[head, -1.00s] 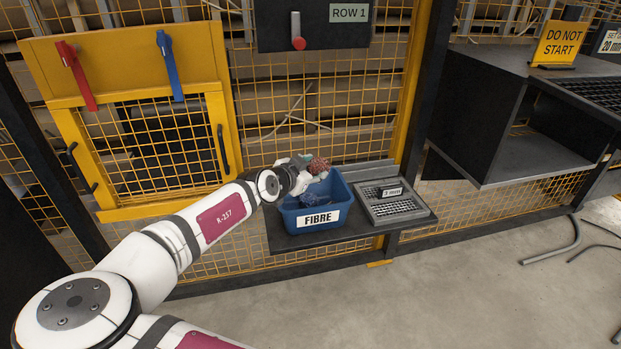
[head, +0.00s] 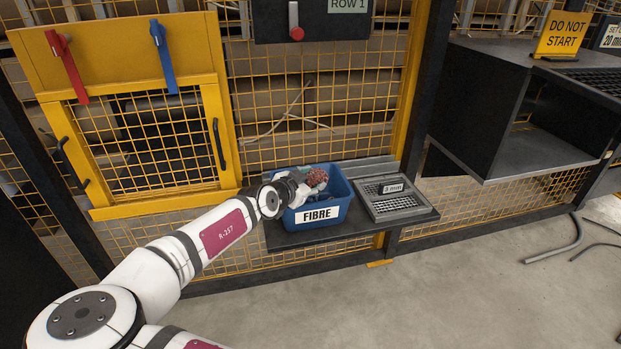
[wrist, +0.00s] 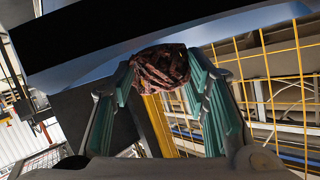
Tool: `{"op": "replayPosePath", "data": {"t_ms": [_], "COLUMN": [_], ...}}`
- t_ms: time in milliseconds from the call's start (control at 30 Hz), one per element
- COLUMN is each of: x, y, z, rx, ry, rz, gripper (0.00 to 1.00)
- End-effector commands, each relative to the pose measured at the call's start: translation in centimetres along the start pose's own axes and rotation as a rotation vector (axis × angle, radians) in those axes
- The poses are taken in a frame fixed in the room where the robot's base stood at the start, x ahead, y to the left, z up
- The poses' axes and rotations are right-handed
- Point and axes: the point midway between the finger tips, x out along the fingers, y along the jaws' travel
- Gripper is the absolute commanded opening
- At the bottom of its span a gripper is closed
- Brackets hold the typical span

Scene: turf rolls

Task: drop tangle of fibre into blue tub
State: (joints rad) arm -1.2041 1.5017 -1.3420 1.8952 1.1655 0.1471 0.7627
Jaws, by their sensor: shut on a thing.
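The tangle of fibre (head: 316,177) is a reddish-brown clump. My gripper (head: 309,183) is shut on it, at the opening of the blue tub. In the wrist view the tangle (wrist: 160,68) sits between the green fingers of my gripper (wrist: 162,76). The blue tub (head: 343,208) bears a FIBRE label and stands on a dark shelf. Something bluish lies inside the tub, partly hidden by my gripper. I cannot tell whether the tangle touches the tub.
A grey tray marked 3 mm (head: 397,207) stands on the shelf (head: 290,239) right of the tub. Yellow mesh fencing (head: 275,130) rises behind. A yellow-framed hatch (head: 215,140) with red and blue levers is at the left. A dark open cabinet (head: 500,120) stands at the right.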

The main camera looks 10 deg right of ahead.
Motion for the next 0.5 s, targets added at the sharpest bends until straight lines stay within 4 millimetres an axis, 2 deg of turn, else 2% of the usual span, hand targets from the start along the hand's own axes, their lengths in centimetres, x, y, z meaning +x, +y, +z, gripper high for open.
{"op": "replayPosePath", "data": {"t_ms": [100, 133, 233, 500], "x": [-0.02, -0.03, -0.03, -0.03], "y": [-0.01, -0.01, -0.02, -0.01], "z": [-0.04, -0.04, -0.05, -0.03], "rx": [0.000, 0.000, 0.000, 0.000], "ry": [0.000, 0.000, 0.000, -0.001], "rz": [0.000, 0.000, 0.000, 0.000], "gripper": [0.15, 0.44, 0.65, 0.65]}}
